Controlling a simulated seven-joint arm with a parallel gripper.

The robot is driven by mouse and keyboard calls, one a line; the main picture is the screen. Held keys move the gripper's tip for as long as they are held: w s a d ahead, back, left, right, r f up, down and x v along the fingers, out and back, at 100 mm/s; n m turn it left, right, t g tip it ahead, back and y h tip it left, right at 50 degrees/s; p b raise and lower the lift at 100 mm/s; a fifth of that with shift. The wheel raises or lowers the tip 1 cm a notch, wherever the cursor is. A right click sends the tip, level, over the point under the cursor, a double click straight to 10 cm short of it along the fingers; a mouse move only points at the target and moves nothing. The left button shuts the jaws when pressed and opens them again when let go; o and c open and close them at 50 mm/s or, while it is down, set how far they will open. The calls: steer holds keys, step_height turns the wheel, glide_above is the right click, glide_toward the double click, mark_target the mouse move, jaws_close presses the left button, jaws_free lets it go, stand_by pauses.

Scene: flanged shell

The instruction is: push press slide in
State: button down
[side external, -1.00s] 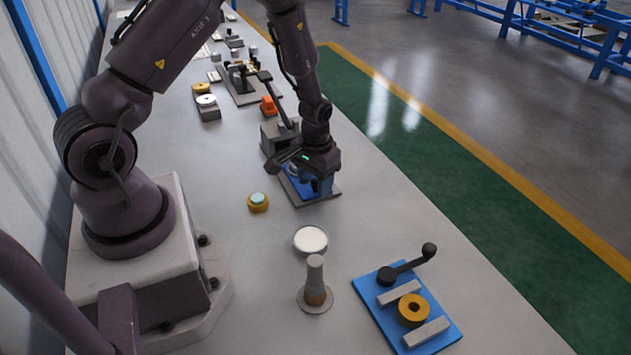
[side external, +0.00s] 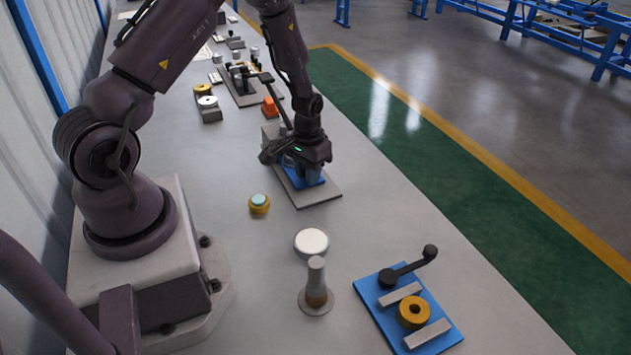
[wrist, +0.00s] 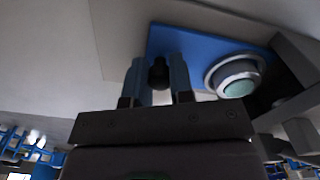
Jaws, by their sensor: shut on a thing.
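The press (side external: 271,132) stands on a grey base plate (side external: 321,196) in the middle of the bench, with its lever raised. A blue slide (side external: 313,182) lies on the base plate, mostly hidden under my gripper in the side view. In the wrist view the slide (wrist: 195,45) carries a grey ring-shaped part with a green centre (wrist: 238,88), beside the press frame. My gripper (wrist: 158,70) is shut on the slide's black knob (wrist: 159,74), one finger on each side. How far the slide sits under the press is hidden in the side view.
A blue fixture (side external: 383,312) with a black handle stands front right. Bare base plate shows at the near end.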

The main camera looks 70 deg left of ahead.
steer(key=shift+a, duration=1.25)
steer(key=c, duration=1)
jaws_free()
step_height(320, 180, up, 13)
